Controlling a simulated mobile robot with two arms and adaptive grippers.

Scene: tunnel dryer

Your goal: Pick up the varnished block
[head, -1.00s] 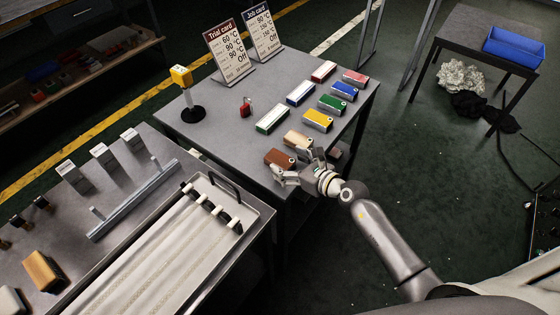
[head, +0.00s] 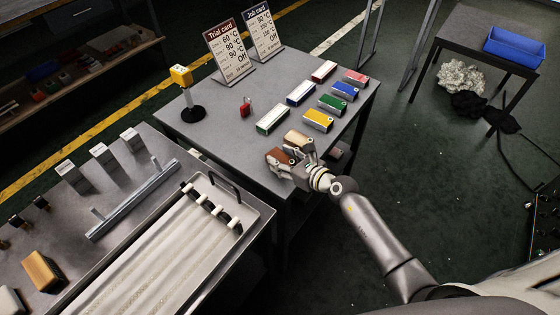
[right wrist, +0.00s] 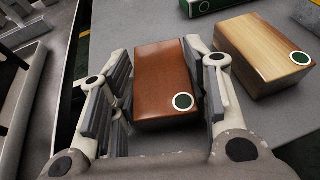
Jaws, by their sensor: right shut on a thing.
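The varnished block is glossy reddish-brown with a dark green round mark at one end. It lies at the near edge of the grey table in the head view (head: 275,156) and fills the middle of the right wrist view (right wrist: 160,72). My right gripper (head: 291,162) is shut on it, with grey finger pads (right wrist: 160,88) along its two long sides. The block appears to rest on the table; its underside is hidden. My left gripper is not in view.
A pale wood block (right wrist: 262,52) lies close on the right of the held block. Several coloured blocks, including a yellow one (head: 318,120), stand farther back. Two cards, one the Trial card (head: 230,52), stand at the rear. A steel conveyor bench (head: 150,232) is at left.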

